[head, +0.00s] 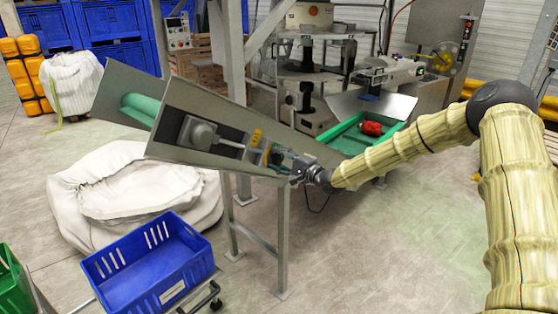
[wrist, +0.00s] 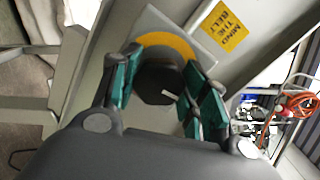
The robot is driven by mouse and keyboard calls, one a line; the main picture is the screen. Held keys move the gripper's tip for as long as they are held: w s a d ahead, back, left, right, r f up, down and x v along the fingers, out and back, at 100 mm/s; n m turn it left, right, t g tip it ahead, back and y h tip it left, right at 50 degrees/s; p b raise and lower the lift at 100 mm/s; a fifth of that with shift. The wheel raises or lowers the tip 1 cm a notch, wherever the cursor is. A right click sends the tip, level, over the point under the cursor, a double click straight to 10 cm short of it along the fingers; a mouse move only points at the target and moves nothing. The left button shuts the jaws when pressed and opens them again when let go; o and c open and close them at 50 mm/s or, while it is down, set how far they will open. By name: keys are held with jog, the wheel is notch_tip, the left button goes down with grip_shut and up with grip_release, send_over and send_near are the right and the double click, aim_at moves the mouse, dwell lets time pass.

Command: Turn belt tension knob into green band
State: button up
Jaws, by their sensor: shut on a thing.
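The black belt tension knob (wrist: 157,82) sits on a grey plate on the conveyor's side, with a small white mark on its face at the lower right. A yellow arc (wrist: 168,42) curves around its upper side. No green band can be made out; my fingers hide much of the dial's sides. My gripper (wrist: 160,86) is shut on the knob, one teal-padded finger on each side. In the head view my gripper (head: 296,172) reaches the conveyor's side panel (head: 175,153), and the knob is largely hidden there.
A yellow label (wrist: 219,30) is beside the dial. A blue crate (head: 150,262) on a cart and a white sack (head: 135,190) stand below left. A green tray (head: 345,137) with a red object (head: 370,128) lies behind my arm. Open floor lies in front.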

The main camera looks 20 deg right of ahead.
jog(key=shift+d+m, duration=0.1)
jog(key=shift+m, duration=0.3)
jog(key=o, duration=1)
jog(key=shift+o, duration=0.2)
jog(key=v, duration=1.2)
jog(key=shift+f, duration=0.15)
